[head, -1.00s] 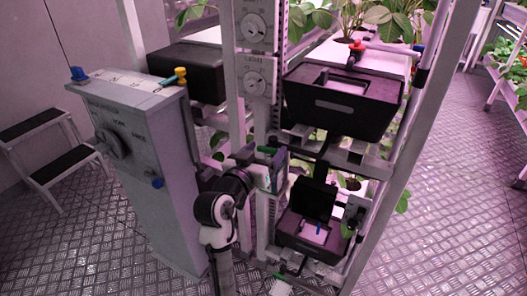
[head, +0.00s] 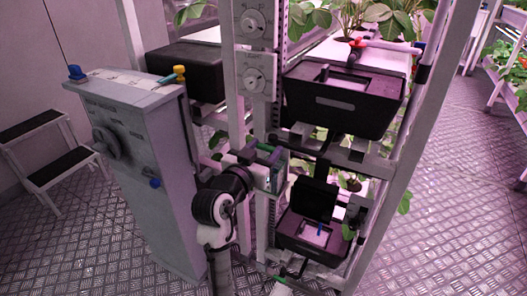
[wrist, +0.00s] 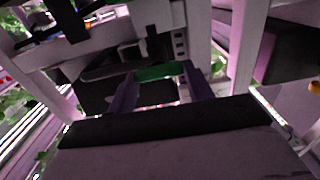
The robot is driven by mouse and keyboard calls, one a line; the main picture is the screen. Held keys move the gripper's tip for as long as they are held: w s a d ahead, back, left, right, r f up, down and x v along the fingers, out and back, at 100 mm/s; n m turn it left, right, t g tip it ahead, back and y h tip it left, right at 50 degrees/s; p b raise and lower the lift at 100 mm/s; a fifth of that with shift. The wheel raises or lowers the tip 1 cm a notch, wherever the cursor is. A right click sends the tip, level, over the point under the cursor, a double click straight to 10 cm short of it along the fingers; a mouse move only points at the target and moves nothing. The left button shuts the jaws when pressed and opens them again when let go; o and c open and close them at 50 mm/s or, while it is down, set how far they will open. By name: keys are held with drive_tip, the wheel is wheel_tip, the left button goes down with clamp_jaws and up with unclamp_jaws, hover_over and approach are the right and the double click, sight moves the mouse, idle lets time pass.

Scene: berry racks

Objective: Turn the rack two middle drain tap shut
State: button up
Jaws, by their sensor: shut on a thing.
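The middle drain tap shows as a short green handle (head: 267,147) beside the grey rack post, at the height of the gap between the upper and lower black tubs. In the wrist view the green handle (wrist: 160,72) lies crosswise between the tips of my two purple fingers. My gripper (head: 265,153) is shut on this handle; it also shows in the wrist view (wrist: 160,84). The tap's body is mostly hidden behind the gripper and rack parts, and I cannot tell its exact angle.
A grey control cabinet (head: 150,185) stands close to the left of my arm. An upper black tub (head: 340,103) and a lower black box (head: 312,240) hang right of the post. A step stool (head: 50,155) stands far left. The right floor is clear.

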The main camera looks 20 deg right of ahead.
drive_tip(key=o, duration=1)
wheel_tip(320, 180, up, 20)
drive_tip(key=shift+r+p, duration=0.1)
drive_tip(key=shift+p, duration=1.05)
